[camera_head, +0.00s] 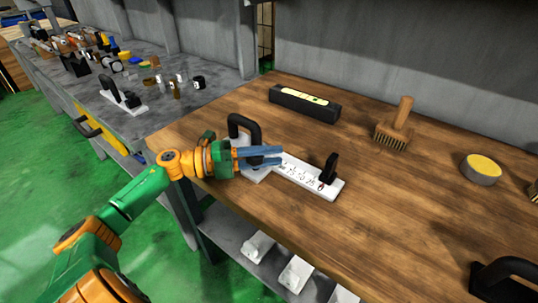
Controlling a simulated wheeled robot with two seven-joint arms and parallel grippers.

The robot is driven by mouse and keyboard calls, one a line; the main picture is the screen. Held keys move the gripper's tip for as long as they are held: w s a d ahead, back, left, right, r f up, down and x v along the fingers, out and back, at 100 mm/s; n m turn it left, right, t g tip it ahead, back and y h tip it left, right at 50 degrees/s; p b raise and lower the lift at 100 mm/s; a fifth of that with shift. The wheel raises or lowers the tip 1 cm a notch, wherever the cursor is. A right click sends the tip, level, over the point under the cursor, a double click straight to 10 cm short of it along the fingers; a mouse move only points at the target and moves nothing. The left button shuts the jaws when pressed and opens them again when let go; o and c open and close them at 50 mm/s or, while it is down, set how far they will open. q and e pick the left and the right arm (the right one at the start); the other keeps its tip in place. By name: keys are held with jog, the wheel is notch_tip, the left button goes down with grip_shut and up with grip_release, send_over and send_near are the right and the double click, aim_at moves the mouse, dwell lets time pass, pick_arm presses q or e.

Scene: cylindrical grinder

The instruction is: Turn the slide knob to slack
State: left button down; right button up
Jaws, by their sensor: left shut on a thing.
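A white strip (307,179) with printed marks and a red mark lies on the wooden bench. A small upright black knob (330,170) stands at its right end. A larger black arched handle (243,123) stands on a white base at its left end. I cannot tell which of the two is the slide knob. My left gripper (274,156) comes in from the left with its blue-grey fingers at the lower right part of the arched handle. It is shut on what looks like that part; the fingers hide the grip. My right gripper is not in view.
A long black box (304,104), a wooden brush (396,127) and a yellow-topped round tin (481,169) stand on the bench. Another black handle (508,275) is at the lower right. A grey bench (178,106) with small parts is at the left.

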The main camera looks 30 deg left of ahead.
pick_arm(q)
jog(key=n+t+y+p, duration=0.1)
jog(key=y+p, duration=0.1)
jog(key=p, duration=0.1)
jog(key=n+t+y+p, duration=0.2)
jog(key=p, duration=0.1)
jog(key=a+n+t+y+p, duration=0.1)
jog(key=n+t+y+p, duration=0.1)
jog(key=p, duration=0.1)
jog(key=shift+w+r+y+p, duration=0.3)
jog(key=shift+w+r+y, duration=0.05)
jog(key=shift+r+y, duration=0.05)
jog(key=n+y+p, duration=0.1)
jog(key=y, duration=0.1)
jog(key=n+t+y, duration=0.1)
jog(key=n, duration=0.1)
jog(key=shift+w+a+f+y+p, duration=0.15)
jog(key=shift+a+f+y+p, duration=0.05)
jog(key=shift+a+y+p, duration=0.2)
jog(key=y, duration=0.1)
jog(key=n+y, duration=0.2)
jog(key=shift+a+f+y, duration=0.2)
jog(key=shift+a+y, duration=0.05)
jog(key=shift+y, duration=0.05)
jog(key=shift+a+n+y, duration=0.25)
jog(key=shift+n+y, duration=0.75)
jog(key=shift+y, duration=0.5)
jog(key=c, duration=0.9)
grip_release()
jog(key=shift+c, duration=0.2)
